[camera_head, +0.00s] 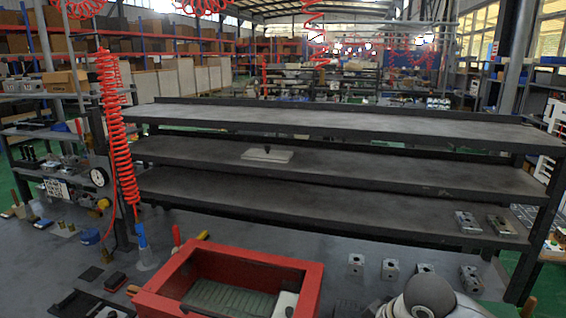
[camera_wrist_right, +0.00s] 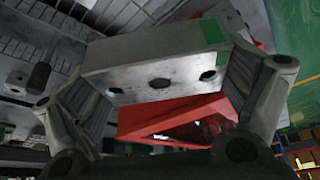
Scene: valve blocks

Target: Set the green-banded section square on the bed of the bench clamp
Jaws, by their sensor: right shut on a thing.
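The green-banded section (camera_wrist_right: 150,65) is a grey metal block with round holes along one face and a green patch (camera_wrist_right: 212,31) near its right end. My right gripper (camera_wrist_right: 163,82) is shut on it, one finger at each end, and holds it clear of the surfaces behind. In the head view only a grey rounded part of my right arm shows at the bottom right; the held block is not visible there. A pale flat plate with a black knob (camera_head: 267,154) lies on the middle shelf; I cannot tell whether it is the bench clamp. My left gripper is not in view.
A red open box (camera_head: 235,258) with a green ribbed floor stands at the front; its red also shows in the wrist view (camera_wrist_right: 175,118). Several metal blocks (camera_head: 390,268) stand right of it. Two more (camera_head: 467,222) sit on the lower shelf. The top shelf (camera_head: 330,120) is bare.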

